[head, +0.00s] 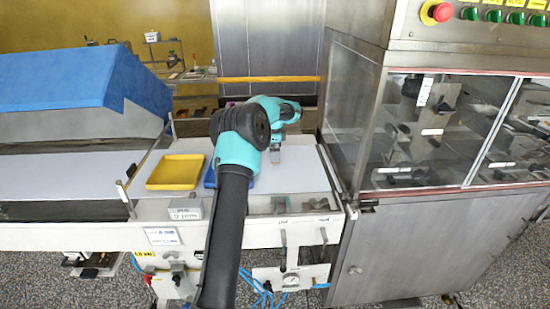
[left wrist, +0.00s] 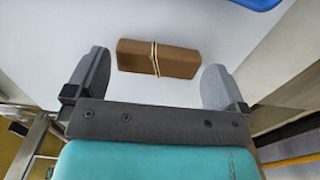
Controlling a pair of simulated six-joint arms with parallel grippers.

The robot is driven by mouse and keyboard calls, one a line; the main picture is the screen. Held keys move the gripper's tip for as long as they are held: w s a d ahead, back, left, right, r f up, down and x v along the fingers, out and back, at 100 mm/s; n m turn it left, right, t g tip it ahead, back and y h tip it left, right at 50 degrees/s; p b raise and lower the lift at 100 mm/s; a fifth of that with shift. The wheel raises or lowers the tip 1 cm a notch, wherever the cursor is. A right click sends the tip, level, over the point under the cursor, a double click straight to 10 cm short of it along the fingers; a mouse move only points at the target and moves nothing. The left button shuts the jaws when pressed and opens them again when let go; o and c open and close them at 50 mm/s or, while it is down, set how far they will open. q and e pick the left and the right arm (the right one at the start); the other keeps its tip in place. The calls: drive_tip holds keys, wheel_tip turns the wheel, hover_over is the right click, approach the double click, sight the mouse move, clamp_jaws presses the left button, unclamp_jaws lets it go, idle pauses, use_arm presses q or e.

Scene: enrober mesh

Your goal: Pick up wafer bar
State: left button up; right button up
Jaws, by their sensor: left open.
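The wafer bar (left wrist: 185,63) is a brown block with a pale double band around its middle. It lies on the white belt in the left wrist view, just beyond and between the open fingers of my left gripper (left wrist: 157,80). Both grey fingers show, one beyond each end of the bar, with gaps between. In the head view my left gripper (head: 275,155) hangs over the white belt (head: 304,172), and I cannot clearly make out the bar there. My right gripper is in neither view.
A yellow tray (head: 175,172) stands left of my arm. A blue tray (head: 208,179), mostly hidden behind my arm, lies beside it; a blue edge (left wrist: 257,3) shows in the left wrist view. A steel cabinet with clear panels (head: 440,130) bounds the belt on the right.

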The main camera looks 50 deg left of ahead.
use_arm(q)
drive_tip(key=shift+f, duration=0.85)
drive_tip(key=shift+c, duration=0.2)
drive_tip(key=c, duration=0.4)
drive_tip(key=shift+r, duration=0.1)
drive_tip(key=shift+r, duration=1.55)
drive_tip(key=shift+d+r, duration=0.15)
drive_tip(key=shift+r, duration=0.05)
drive_tip(key=s+d, duration=0.3)
drive_tip(key=d, duration=0.1)
drive_tip(key=s+d+r, duration=0.1)
drive_tip(key=s+d, duration=0.6)
drive_tip(key=d, duration=0.1)
drive_tip(key=shift+s+r, duration=0.2)
drive_tip(key=shift+s, duration=0.05)
